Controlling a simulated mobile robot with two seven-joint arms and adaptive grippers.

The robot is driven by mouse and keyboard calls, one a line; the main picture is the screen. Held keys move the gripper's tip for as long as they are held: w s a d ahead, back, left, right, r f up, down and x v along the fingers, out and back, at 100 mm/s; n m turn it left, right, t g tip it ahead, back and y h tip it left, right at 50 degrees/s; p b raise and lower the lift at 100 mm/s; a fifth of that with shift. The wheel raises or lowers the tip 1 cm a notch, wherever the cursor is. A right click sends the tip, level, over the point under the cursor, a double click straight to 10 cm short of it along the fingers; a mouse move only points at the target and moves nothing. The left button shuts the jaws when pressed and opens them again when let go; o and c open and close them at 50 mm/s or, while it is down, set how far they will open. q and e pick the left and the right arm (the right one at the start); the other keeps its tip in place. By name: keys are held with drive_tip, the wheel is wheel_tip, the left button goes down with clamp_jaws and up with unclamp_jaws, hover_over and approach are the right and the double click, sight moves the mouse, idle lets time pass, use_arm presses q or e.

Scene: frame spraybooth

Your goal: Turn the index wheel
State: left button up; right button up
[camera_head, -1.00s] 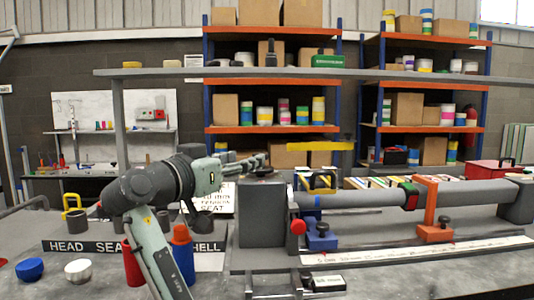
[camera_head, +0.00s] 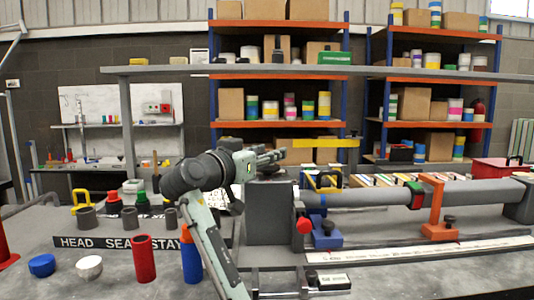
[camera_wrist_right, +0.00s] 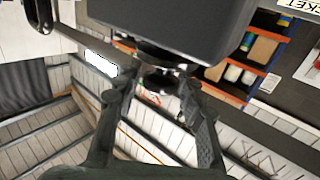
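My right gripper (camera_head: 278,155) is above the grey headstock block (camera_head: 265,215) of the bench fixture, with its fingers pointing right. In the right wrist view the gripper (camera_wrist_right: 157,88) has its two fingers apart. A dark round part with a rim (camera_wrist_right: 160,55), which looks like the index wheel, sits beyond and between the fingertips, under a large dark block (camera_wrist_right: 190,22). I cannot tell whether the fingers touch it. In the head view the wheel is mostly hidden by the gripper and block. My left gripper is not in view.
A red cylinder (camera_head: 144,260) and a blue bottle (camera_head: 191,262) stand in front, close to my right arm. A blue cap (camera_head: 42,265) and a white cup (camera_head: 89,267) are at left. A long grey tube (camera_head: 365,197) runs right from the headstock. A shelf beam (camera_head: 400,71) spans above.

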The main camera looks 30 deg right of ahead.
drive_tip(key=c, duration=0.7)
drive_tip(key=shift+c, duration=0.2)
drive_tip(key=shift+f, duration=0.1)
